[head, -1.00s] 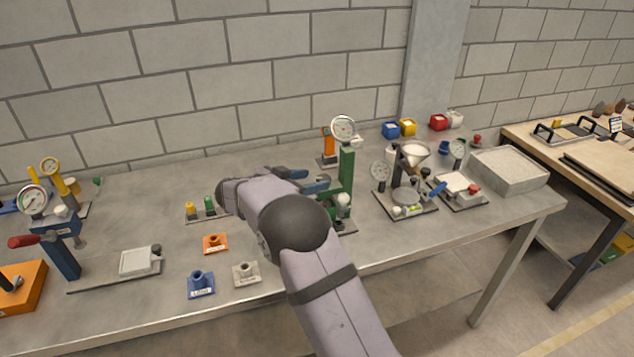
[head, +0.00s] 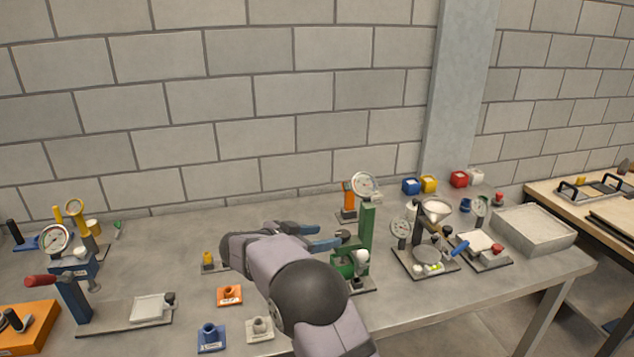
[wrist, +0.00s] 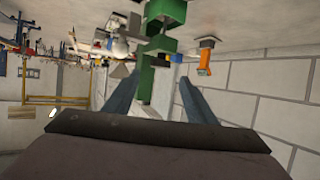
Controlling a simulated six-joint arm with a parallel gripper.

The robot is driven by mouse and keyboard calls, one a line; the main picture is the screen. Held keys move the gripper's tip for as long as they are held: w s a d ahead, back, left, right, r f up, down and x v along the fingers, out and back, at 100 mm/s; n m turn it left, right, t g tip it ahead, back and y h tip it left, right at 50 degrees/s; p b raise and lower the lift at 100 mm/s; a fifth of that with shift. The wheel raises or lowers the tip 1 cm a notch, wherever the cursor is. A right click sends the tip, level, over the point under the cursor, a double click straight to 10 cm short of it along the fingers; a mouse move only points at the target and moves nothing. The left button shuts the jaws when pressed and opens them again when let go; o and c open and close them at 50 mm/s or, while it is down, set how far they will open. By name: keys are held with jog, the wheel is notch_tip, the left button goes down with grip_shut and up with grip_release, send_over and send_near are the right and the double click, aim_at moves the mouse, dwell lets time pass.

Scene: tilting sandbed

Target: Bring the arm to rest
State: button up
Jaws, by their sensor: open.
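My gripper (wrist: 158,98) is open in the wrist view, its two blue-grey fingers apart with nothing held between them. A green post device stands beyond the gap between the fingers (wrist: 147,84). In the head view my gripper's blue fingers (head: 322,238) point right, toward the green gauge stand (head: 366,228). I cannot tell from there whether they touch it. My arm reaches in from the bottom centre, bent above the bench, and hides part of the bench behind it.
The grey bench (head: 200,270) carries orange (head: 229,296), blue (head: 211,337) and pale (head: 260,328) labelled sockets near the arm. A blue gauge press (head: 70,285) stands left. A funnel device (head: 430,240) and grey tray (head: 533,230) stand right. A block wall (head: 250,100) closes the back.

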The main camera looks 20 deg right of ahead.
jog(key=shift+r, duration=0.1)
jog(key=w+a+r+n+t+y, duration=0.3)
jog(key=a+n+t+y, duration=0.3)
jog(key=y, duration=0.2)
jog(key=s+a+f+n+g+y, duration=0.2)
jog(key=s+f, duration=0.1)
jog(key=s, duration=0.2)
jog(key=s+a+f+n+g+y, duration=0.1)
jog(key=s+a+f+n+y, duration=0.15)
jog(key=s, duration=0.35)
jog(key=s+d+f+g, duration=0.1)
jog(key=s+f+g, duration=0.2)
jog(key=s, duration=0.7)
jog(key=s+d+f+n+g, duration=0.1)
jog(key=s+d+f+g, duration=0.1)
jog(key=s, duration=0.8)
jog(key=s+d+f+g, duration=0.2)
jog(key=s+f+g, duration=0.2)
jog(key=s, duration=0.6)
jog(key=shift+d+f+n+g+h, duration=0.15)
jog(key=shift+f+n+g+h, duration=0.2)
jog(key=shift+f, duration=0.5)
